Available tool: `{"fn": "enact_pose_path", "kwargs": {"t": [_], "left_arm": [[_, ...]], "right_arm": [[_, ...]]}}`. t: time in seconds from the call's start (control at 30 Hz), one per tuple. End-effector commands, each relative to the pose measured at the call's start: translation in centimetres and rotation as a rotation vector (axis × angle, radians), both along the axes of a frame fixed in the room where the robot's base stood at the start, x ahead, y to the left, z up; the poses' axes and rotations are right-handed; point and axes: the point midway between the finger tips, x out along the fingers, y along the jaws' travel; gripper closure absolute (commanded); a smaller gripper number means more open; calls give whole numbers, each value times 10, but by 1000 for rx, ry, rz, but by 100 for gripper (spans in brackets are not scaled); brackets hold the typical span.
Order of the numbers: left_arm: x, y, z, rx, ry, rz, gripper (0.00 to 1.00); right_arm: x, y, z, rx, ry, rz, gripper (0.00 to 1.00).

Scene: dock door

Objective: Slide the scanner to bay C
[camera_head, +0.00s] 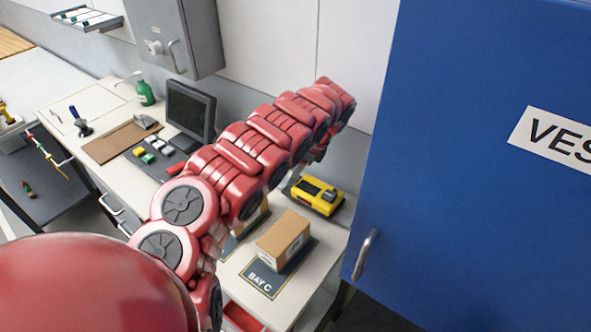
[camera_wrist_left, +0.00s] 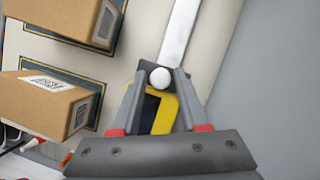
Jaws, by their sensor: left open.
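The yellow scanner (camera_head: 317,195) with a dark top lies on the counter beside the blue door, behind the box on bay C. The bay C mat (camera_head: 258,281) is dark with a labelled front edge, and a cardboard box (camera_head: 283,241) stands on it. My left arm reaches across the counter, and its forearm hides most of the hand in the head view. In the left wrist view my left gripper (camera_wrist_left: 160,78) is open, with the scanner (camera_wrist_left: 163,112) showing between its fingers. I cannot tell whether they touch. My right gripper is not in view.
A second cardboard box, partly hidden by my arm, stands left of the first; both show in the left wrist view. A blue door (camera_head: 470,150) with a handle (camera_head: 365,255) closes off the right. A monitor (camera_head: 190,112) and green bottle (camera_head: 145,93) stand at the left.

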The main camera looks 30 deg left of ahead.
Motion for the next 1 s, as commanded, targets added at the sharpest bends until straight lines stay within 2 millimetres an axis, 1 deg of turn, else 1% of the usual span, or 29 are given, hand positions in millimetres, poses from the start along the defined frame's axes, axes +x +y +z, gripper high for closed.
{"fn": "enact_pose_path", "kwargs": {"t": [0.1,0.13,0.27,0.3,0.37,1.0], "left_arm": [[0,0,0,0,0,0,56],[0,0,0,0,0,0,58],[0,0,0,0,0,0,81],[0,0,0,0,0,0,89],[0,0,0,0,0,0,99],[0,0,0,0,2,1,100]], "right_arm": [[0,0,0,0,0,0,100],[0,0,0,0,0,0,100],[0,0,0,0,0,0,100],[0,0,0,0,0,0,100],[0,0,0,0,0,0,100],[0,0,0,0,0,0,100]]}}
